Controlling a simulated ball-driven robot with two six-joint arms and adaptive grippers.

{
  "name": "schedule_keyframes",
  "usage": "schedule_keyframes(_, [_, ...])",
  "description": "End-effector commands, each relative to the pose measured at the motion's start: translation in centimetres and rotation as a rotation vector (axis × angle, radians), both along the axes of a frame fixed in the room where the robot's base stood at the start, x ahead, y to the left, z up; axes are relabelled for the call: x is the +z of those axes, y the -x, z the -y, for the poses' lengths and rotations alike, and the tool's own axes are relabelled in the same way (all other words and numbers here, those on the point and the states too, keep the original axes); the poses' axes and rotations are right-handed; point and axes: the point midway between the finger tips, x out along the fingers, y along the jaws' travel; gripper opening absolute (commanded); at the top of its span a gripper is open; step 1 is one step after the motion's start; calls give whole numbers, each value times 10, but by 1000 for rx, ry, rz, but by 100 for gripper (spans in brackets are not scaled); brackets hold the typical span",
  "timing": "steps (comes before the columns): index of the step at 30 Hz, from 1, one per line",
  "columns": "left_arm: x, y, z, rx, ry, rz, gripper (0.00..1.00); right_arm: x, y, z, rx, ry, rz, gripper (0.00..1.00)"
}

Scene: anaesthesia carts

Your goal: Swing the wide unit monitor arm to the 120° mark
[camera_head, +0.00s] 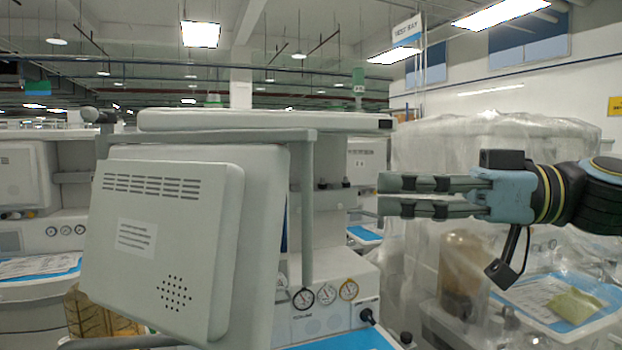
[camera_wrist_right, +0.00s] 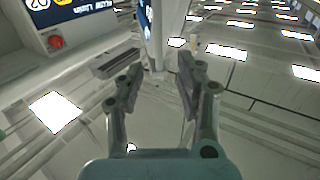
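The wide unit's monitor (camera_head: 150,250) is a large pale grey panel seen from behind, with vent slots and a label, at the left of the head view. A grey monitor arm (camera_head: 220,136) runs along its top to a vertical post (camera_head: 307,215) on its right. The 120° mark cannot be made out. My right gripper (camera_head: 380,195) points left, to the right of the post and apart from it. My left gripper is not in view.
A cart with gauges (camera_head: 325,295) stands behind the monitor. A plastic-wrapped unit (camera_head: 480,145) stands behind my right arm, with a blue-edged tray (camera_head: 530,300) at lower right. Another cart (camera_head: 30,265) is at far left. The right wrist view shows a lit screen (camera_wrist_right: 70,10) and a red knob (camera_wrist_right: 55,42).

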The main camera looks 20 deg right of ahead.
Motion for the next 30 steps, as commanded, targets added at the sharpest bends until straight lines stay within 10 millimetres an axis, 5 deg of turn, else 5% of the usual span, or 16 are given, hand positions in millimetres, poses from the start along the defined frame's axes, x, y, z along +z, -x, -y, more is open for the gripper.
schedule_keyframes(30, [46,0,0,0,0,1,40,-1,-54,-87,-9,-3,-7,36])
